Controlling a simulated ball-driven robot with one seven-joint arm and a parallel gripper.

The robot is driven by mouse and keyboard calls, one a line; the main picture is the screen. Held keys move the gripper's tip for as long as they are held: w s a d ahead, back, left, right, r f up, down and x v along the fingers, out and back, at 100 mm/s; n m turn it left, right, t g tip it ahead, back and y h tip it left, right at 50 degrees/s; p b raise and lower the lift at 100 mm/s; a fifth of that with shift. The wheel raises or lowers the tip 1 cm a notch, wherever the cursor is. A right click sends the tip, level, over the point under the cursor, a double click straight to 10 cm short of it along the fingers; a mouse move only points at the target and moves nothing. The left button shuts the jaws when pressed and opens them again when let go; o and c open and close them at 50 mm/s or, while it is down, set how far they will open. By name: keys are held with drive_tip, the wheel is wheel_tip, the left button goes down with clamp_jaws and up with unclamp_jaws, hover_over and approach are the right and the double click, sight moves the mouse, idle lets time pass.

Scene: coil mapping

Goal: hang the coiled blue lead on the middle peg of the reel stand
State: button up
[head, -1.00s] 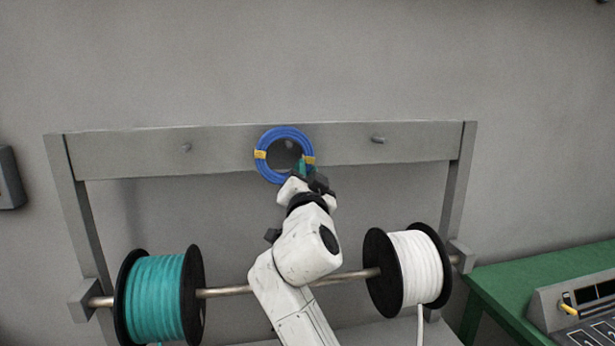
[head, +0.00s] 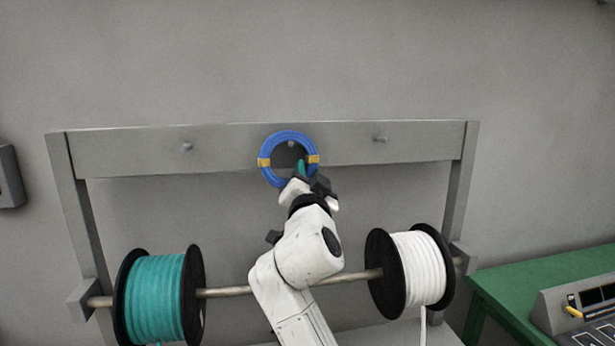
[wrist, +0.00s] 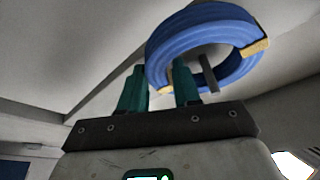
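The coiled blue lead (head: 272,177) is a ring with yellow ties, upright in front of the stand's top board. My gripper (head: 301,170) is at its lower right, with one green finger showing inside the ring. In the wrist view the fingers (wrist: 159,88) stand apart with the near side of the coil (wrist: 168,68) between them; the coil hides part of the right finger. The middle peg (head: 291,144) shows through the upper part of the opening. In the wrist view the peg (wrist: 208,74) appears to reach through the ring; whether the coil touches it I cannot tell.
The reel stand (head: 220,138) has bare pegs at left (head: 187,147) and right (head: 380,139). Below, a teal reel (head: 155,300) and a white reel (head: 417,268) sit on a rod (head: 235,291), either side of my arm. A green table (head: 540,270) is at right.

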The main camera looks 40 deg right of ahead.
drive_tip(key=o, duration=0.3)
drive_tip(key=b+v, duration=0.3)
drive_tip(key=v, duration=0.7)
drive_tip(key=shift+s+a+f, duration=0.2)
drive_tip(key=shift+s+a, duration=0.05)
drive_tip(key=shift+a, duration=0.05)
